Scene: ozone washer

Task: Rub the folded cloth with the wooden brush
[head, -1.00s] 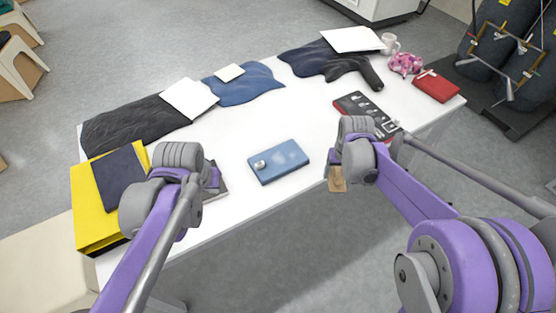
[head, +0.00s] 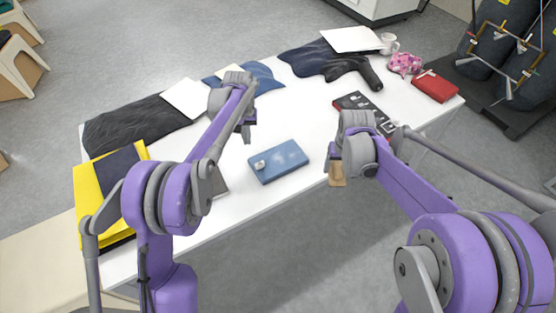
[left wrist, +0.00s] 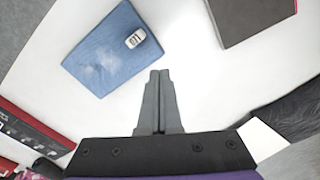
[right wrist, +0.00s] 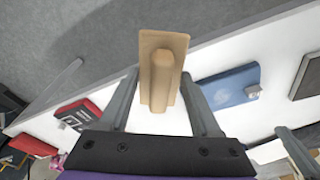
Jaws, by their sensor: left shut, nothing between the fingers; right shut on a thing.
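The folded blue cloth (head: 284,161) lies flat near the table's front edge. It has a paler patch, clear in the left wrist view (left wrist: 105,60). A small grey-white item (head: 259,164) lies on its left part. My right gripper (head: 337,157) is shut on the wooden brush (head: 338,174), right of the cloth at the front edge. The brush, tan with a raised grip, fills the middle of the right wrist view (right wrist: 162,45). My left gripper (head: 246,133) is shut and empty above the table, behind and left of the cloth, apart from it; its closed fingers show in the left wrist view (left wrist: 159,85).
A yellow folder (head: 90,205) and a dark flat item partly behind my left arm are at the left. Dark garments, a blue garment (head: 264,76) and white sheets lie along the back. A black case (head: 362,108), red pouch (head: 435,87), pink cloth and mug (head: 389,43) are right.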

